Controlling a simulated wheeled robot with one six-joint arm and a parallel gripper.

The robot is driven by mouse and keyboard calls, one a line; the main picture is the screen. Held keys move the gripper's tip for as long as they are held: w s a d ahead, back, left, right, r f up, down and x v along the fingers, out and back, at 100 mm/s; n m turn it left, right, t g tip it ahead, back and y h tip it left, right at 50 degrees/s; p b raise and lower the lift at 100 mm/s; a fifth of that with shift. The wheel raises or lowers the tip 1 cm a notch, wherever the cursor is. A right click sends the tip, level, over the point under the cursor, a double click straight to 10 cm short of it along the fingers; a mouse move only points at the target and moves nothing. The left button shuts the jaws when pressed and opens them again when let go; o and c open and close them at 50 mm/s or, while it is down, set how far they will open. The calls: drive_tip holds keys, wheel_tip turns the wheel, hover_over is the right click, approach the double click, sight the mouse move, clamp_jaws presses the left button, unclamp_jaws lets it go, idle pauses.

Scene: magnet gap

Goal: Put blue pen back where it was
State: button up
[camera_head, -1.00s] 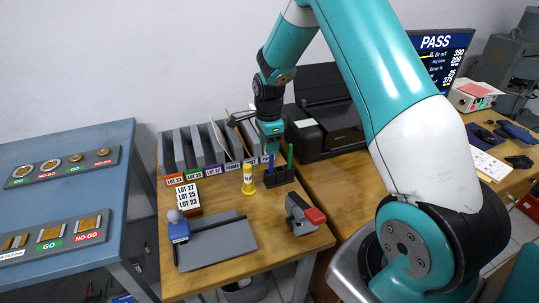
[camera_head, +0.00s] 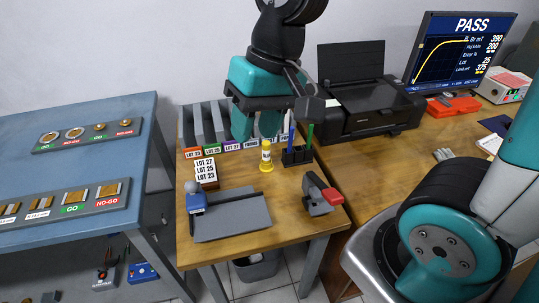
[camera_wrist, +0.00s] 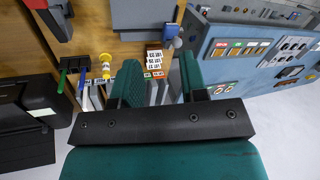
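The blue pen (camera_head: 291,136) stands upright in the black pen holder (camera_head: 298,157), beside a green pen (camera_head: 310,136). In the wrist view the blue pen (camera_wrist: 83,78), the green pen (camera_wrist: 62,80) and the holder (camera_wrist: 74,63) show left of my fingers. My gripper (camera_head: 256,125) is above the back of the wooden desk, left of the holder and apart from the pens. In the wrist view its two teal fingers (camera_wrist: 160,80) are spread, with nothing held between them. The gripper hides part of the file row in the head view.
A yellow bottle-like item (camera_head: 266,157) stands just left of the holder. Lot cards (camera_head: 206,172), a grey plate (camera_head: 232,218) and a red-and-grey tool (camera_head: 320,196) lie on the desk. Grey files (camera_head: 198,122) stand behind, and a black printer (camera_head: 365,108) stands to the right.

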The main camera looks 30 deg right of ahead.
drive_tip(key=s+a+n+y, duration=0.1)
drive_tip(key=s+a+n, duration=0.1)
drive_tip(key=s+n, duration=0.4)
drive_tip(key=shift+s+a+r+n, duration=0.3)
drive_tip(key=shift+s+a+r, duration=0.05)
drive_tip(key=shift+s, duration=0.8)
